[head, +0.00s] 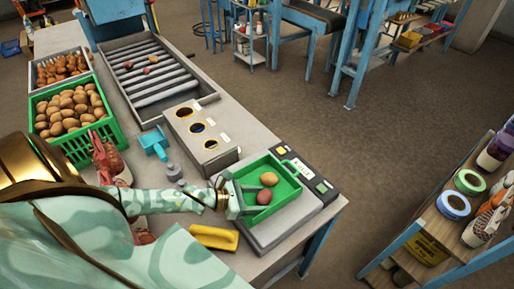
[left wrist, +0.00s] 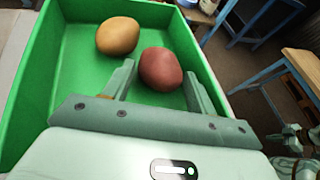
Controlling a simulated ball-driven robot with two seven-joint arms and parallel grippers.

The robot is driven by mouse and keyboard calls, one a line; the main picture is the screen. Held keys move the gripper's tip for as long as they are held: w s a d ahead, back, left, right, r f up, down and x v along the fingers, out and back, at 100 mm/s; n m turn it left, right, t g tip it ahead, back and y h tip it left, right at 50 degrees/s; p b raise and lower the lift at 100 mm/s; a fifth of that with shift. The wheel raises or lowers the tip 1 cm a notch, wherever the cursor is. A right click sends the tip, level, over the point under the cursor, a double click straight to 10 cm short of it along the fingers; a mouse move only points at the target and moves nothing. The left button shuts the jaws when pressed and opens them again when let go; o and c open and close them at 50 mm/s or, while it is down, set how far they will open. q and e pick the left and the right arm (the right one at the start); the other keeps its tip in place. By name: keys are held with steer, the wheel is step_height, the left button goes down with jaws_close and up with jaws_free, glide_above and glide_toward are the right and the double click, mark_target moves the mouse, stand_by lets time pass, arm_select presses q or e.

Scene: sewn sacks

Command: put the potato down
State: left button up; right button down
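A reddish potato (head: 264,197) lies in a green tray (head: 290,188), with a yellow-brown potato (head: 268,179) just beyond it. In the left wrist view the reddish potato (left wrist: 161,69) sits at and just past the fingertips, and the yellow-brown potato (left wrist: 118,36) is farther in, to the left. My left gripper (head: 250,197) reaches over the tray's near left side. Its fingers (left wrist: 160,72) stand apart on either side of the reddish potato, with narrow gaps visible. The potato appears to rest on the tray floor.
The tray stands on a grey scale (head: 262,238) at the bench end. A box with round holes (head: 203,132), a green crate of potatoes (head: 78,150), a roller rack (head: 155,85), a yellow block (head: 214,238) and red sacks (head: 106,158) are nearby.

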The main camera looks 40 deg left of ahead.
arm_select(q)
steer(key=shift+s+f, duration=0.2)
steer(key=shift+f, duration=0.1)
steer(key=shift+r+p, duration=0.9)
steer(key=v, duration=1.1)
steer(key=shift+a, duration=0.3)
steer(key=shift+s+r, duration=0.1)
steer(key=shift+s, duration=0.05)
